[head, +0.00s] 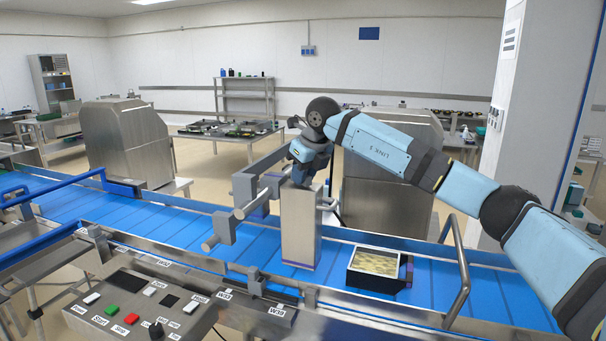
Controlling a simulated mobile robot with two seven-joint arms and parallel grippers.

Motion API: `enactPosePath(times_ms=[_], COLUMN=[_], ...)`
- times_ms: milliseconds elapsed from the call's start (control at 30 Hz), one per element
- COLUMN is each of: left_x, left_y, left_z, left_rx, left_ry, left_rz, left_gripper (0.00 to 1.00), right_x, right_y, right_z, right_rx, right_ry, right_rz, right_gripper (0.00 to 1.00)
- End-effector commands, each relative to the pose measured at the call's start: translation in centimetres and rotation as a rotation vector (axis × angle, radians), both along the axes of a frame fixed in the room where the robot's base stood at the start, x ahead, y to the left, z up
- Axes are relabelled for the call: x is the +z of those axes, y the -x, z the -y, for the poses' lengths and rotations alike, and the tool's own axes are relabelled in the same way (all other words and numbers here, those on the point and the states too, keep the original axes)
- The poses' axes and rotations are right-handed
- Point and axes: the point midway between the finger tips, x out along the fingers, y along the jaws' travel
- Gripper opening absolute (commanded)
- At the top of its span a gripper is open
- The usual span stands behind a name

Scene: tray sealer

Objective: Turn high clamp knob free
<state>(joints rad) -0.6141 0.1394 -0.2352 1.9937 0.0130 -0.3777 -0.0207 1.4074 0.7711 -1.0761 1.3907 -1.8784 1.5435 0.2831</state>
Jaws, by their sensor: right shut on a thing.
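My right arm comes in from the right and reaches over the blue conveyor. Its right gripper (302,179) points down at the top of an upright steel post (299,228), beside grey clamp blocks (245,188). The gripper is shut at this spot, on what appears to be the high clamp knob. The knob itself is hidden by the gripper and the post, so its turn cannot be seen. My left gripper is not in view.
The blue conveyor (180,222) runs across the view, with a filled tray (376,268) right of the post. A bent steel handle (461,265) rises at the right. A control panel (140,305) with buttons is in front. Steel housings (127,140) stand behind.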

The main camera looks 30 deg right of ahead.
Motion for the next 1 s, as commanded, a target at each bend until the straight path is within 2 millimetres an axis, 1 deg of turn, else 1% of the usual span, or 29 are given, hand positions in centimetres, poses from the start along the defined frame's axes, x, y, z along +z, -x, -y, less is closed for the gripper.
enactPosePath(times_ms=[200, 500, 700, 1000], left_x=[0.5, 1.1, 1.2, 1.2], left_y=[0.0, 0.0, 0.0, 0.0], left_z=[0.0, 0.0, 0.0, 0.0], left_rx=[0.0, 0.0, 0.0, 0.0], left_ry=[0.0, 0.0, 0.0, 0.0], left_rz=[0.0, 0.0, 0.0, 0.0], left_gripper=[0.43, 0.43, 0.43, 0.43], right_x=[0.2, 0.2, 0.1, 0.1], right_y=[-0.1, -0.1, -0.2, -0.2], right_z=[0.2, 0.3, 0.3, 0.3], right_rx=[0.169, 0.339, 0.393, 0.409], right_ry=[-0.001, -0.002, -0.001, -0.001], right_rz=[0.002, 0.002, 0.002, 0.002], right_gripper=[0.0, 0.0, 0.0, 0.0])
